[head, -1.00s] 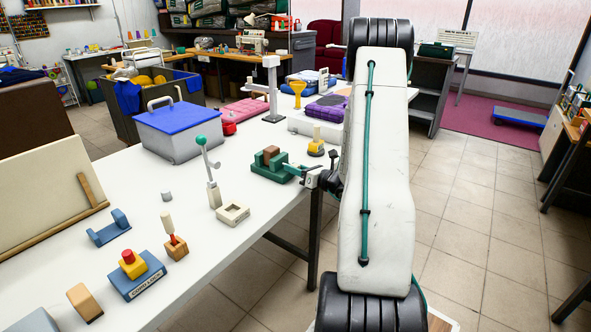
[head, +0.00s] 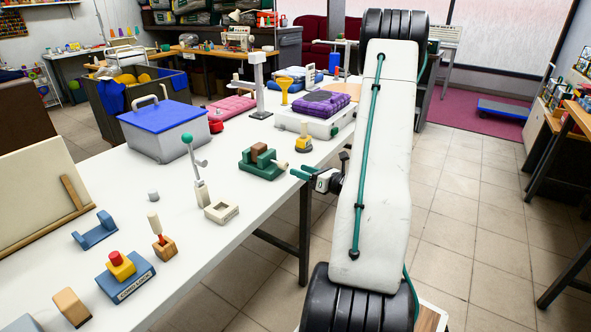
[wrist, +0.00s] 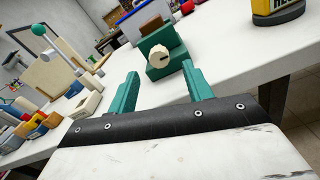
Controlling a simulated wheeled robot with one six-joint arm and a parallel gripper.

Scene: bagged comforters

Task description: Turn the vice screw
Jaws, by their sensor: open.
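The green vice (head: 262,163) stands on the white table near its right edge, with a brown block (head: 258,149) between its jaws. Its pale round screw knob (head: 282,164) points toward my gripper; it also shows in the wrist view (wrist: 160,54). My gripper (head: 301,174), with green fingers, is off the table edge, to the right of the knob and apart from it. In the wrist view my gripper (wrist: 160,84) is open and empty, with the knob beyond the fingertips, roughly centred between them.
A lever with a green ball (head: 187,138) and a cream tray (head: 221,212) stand left of the vice. A yellow-topped knob piece (head: 303,145) stands behind it. A blue-lidded box (head: 160,125) is farther back. Free table lies around the vice.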

